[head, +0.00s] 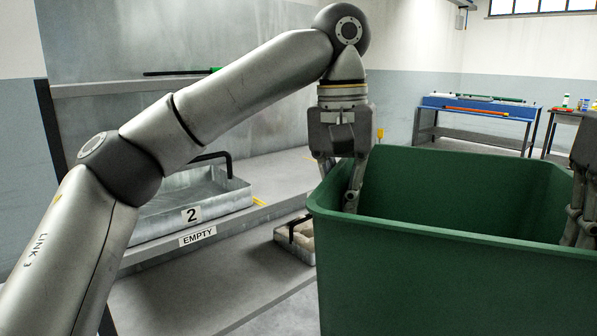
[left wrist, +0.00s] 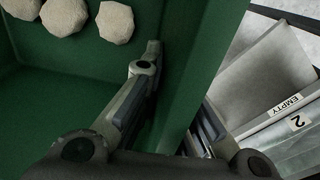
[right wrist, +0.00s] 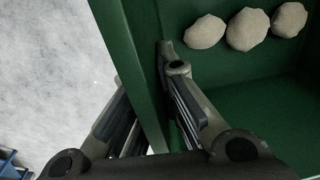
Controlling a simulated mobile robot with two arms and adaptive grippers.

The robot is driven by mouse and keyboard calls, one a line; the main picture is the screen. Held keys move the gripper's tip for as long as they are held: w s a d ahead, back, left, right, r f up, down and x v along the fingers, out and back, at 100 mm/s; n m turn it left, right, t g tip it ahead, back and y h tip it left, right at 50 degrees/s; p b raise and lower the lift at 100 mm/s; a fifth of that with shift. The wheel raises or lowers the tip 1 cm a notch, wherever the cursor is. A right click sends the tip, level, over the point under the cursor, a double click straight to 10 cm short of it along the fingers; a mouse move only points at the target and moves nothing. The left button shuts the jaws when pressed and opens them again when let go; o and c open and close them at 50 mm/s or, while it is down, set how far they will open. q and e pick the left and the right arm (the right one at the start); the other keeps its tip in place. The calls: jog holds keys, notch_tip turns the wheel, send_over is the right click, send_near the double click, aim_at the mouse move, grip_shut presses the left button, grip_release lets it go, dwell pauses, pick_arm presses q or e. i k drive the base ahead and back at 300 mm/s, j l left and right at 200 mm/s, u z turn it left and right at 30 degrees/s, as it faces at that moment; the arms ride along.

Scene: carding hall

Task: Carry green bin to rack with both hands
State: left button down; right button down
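The green bin (head: 450,270) is upright at the lower right of the head view, just right of the rack. Three pale round lumps (left wrist: 62,17) lie inside it; they also show in the right wrist view (right wrist: 248,29). My left gripper (head: 340,185) is shut on the bin's left wall, one finger inside and one outside. My right gripper (right wrist: 150,105) is shut on the opposite wall in the same way; the head view's right edge cuts it off. The metal rack (head: 215,275) stands at the left, partly behind my left arm. The bin's underside is out of view.
A smaller tray (head: 295,240) sits lower, close to the bin's left side. A blue table (head: 478,108) with long rods stands behind, with another table (head: 566,117) at right.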

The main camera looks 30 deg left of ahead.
aim_at(289, 175)
jog(key=i, duration=2)
jog(key=u, duration=0.45)
jog(key=i+u, duration=0.15)
jog(key=u, duration=0.7)
jog(key=i+u, duration=0.15)
jog(key=u, duration=0.3)
jog(key=i, duration=0.35)
